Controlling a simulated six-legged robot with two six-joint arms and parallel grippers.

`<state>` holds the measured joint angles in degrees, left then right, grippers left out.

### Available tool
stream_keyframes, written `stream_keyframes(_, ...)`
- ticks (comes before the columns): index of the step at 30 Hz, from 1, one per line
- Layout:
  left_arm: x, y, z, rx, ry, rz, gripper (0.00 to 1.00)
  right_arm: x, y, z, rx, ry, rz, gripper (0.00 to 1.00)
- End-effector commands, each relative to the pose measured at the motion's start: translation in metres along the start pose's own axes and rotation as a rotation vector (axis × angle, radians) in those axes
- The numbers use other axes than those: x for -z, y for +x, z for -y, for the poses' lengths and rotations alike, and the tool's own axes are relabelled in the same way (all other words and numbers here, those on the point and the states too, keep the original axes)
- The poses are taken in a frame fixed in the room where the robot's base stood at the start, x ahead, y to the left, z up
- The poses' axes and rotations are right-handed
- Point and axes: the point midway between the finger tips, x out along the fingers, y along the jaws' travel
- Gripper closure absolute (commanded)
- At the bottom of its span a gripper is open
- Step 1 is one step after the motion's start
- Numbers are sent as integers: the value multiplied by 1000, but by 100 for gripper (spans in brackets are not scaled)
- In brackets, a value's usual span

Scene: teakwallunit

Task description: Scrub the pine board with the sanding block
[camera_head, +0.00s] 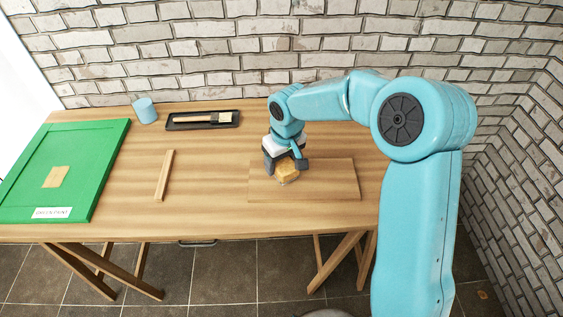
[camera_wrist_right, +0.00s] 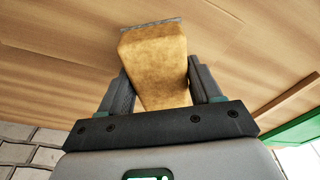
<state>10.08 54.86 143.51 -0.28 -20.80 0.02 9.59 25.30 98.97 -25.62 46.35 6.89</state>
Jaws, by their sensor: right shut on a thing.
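The pine board (camera_head: 328,180) lies flat on the right part of the wooden table, its grain running lengthwise. My right gripper (camera_head: 285,164) points down over the board's left part and is shut on the sanding block (camera_head: 288,174). In the right wrist view the tan block (camera_wrist_right: 155,62) sits between the two dark fingers, with a thin grey layer along its far end. I cannot tell whether the block's underside touches the board. The fingers hide part of the block. My left gripper is not in view.
A green panel (camera_head: 105,160) with a tan patch and a white label covers the table's left end. A wooden strip (camera_head: 164,176) lies left of the board. A blue cup (camera_head: 145,110) and a dark tray (camera_head: 187,126) holding a brush (camera_head: 223,118) stand at the back.

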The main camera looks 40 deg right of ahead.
Motion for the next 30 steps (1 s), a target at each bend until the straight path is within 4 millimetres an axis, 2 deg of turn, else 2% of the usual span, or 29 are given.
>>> stream_keyframes(1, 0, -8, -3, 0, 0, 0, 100, 2, -10, 0, 0, 0, -2, 65)
stream_keyframes(6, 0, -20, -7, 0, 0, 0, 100, 4, -27, 0, 0, 0, -1, 65)
stream_keyframes(17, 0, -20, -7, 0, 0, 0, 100, 4, -29, 0, 0, 0, -1, 65)
stream_keyframes(27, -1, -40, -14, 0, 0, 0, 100, 9, -58, 0, 0, 1, -2, 65)
stream_keyframes(30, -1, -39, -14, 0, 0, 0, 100, 9, -58, 0, 0, 1, -1, 65)
